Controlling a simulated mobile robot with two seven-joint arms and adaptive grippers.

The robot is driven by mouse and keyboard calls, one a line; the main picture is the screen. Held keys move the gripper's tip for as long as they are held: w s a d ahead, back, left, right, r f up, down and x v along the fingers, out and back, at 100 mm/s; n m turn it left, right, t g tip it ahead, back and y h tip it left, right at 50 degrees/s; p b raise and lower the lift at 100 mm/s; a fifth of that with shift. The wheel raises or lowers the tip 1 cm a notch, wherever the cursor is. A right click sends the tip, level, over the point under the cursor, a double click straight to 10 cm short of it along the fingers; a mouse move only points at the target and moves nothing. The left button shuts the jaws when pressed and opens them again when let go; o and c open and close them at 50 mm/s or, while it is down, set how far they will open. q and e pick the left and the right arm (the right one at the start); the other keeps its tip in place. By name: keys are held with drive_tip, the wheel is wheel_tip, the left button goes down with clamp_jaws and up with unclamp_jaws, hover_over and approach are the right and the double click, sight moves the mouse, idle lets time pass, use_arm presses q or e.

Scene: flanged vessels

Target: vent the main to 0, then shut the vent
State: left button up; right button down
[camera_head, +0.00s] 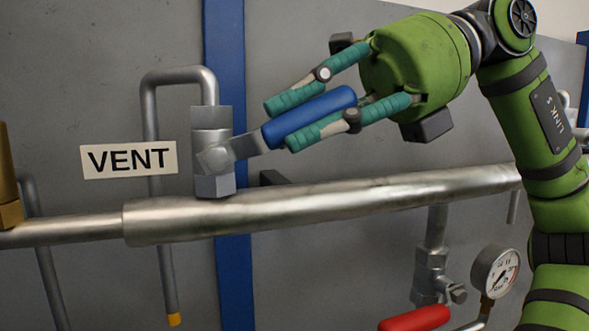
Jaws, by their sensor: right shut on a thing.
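The vent valve (212,150) stands on top of the main pipe (330,206), beside a white VENT label (129,160). Its blue lever handle (309,116) points to the right and tilts upward. My right gripper (278,122) comes in from the upper right, with its teal fingers on either side of the blue handle, shut on it. A round pressure gauge (495,271) is at the lower right, too small to read surely. My left gripper is not in this view.
A red lever handle (415,319) sits at the lower right below a small valve (431,275). A brass fitting (9,185) is at the left edge. A bent vent tube (150,110) runs behind the label. Blue uprights (225,60) stand against the grey panel.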

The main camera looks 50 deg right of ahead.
drive_tip(key=shift+s+d+f+t+y+b, duration=0.15)
drive_tip(key=shift+f+t+y+b, duration=0.75)
drive_tip(key=shift+b, duration=1.35)
drive_tip(key=shift+d+f+t+y+b, duration=0.1)
drive_tip(key=shift+f+t+y+b, duration=0.4)
drive_tip(key=shift+y+b, duration=1.3)
drive_tip(key=shift+f+h+b, duration=0.2)
drive_tip(key=shift+h+b, duration=0.25)
drive_tip(key=shift+h, duration=0.15)
drive_tip(key=c, duration=1.1)
unclamp_jaws()
drive_tip(key=v, duration=1.2)
